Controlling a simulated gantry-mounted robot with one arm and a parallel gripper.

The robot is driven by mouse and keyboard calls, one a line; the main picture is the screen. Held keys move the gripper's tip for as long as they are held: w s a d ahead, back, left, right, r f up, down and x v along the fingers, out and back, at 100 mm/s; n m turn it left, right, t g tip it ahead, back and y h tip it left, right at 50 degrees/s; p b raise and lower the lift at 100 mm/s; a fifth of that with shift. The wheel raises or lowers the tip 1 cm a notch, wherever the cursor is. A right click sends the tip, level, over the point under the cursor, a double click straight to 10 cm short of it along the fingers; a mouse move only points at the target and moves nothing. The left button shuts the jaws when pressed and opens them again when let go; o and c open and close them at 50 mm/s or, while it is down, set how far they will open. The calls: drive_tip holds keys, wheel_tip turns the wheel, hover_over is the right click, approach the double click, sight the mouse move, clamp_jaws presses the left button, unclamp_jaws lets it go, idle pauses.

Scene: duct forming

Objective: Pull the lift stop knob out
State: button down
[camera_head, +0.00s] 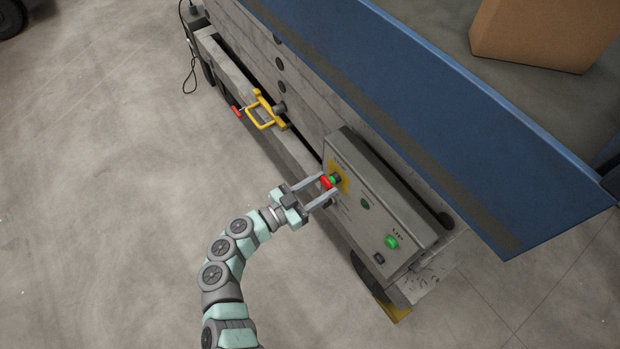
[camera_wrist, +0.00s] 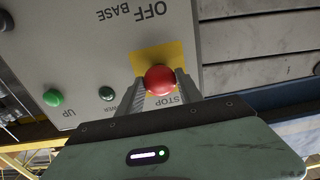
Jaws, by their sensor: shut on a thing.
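The lift stop knob (camera_head: 327,182) is red and sits in front of a yellow patch on the grey control panel (camera_head: 350,212). In the wrist view the red knob (camera_wrist: 160,80) is round, with the word STOP beside it. My gripper (camera_head: 326,184) reaches the panel from the left, and its two fingers lie on either side of the knob, shut on it. How far the knob stands out from the panel cannot be told exactly.
The panel also bears a green UP button (camera_wrist: 53,97), a dark green button (camera_wrist: 106,93) and a small black switch (camera_head: 379,258). A yellow handle (camera_head: 262,110) juts from the machine's side. A blue bed edge (camera_head: 430,110) overhangs above.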

drive_tip(key=c, duration=1.2)
unclamp_jaws()
drive_tip(key=shift+c, duration=0.2)
drive_tip(key=o, duration=0.3)
drive_tip(key=shift+s+a, duration=0.15)
drive_tip(key=shift+a, duration=0.05)
drive_tip(key=shift+o, duration=0.9)
drive_tip(key=shift+d, duration=0.1)
drive_tip(key=p+v, duration=0.2)
drive_tip(key=v, duration=0.8)
drive_tip(key=shift+s+a, duration=0.25)
drive_tip(key=shift+a, duration=0.1)
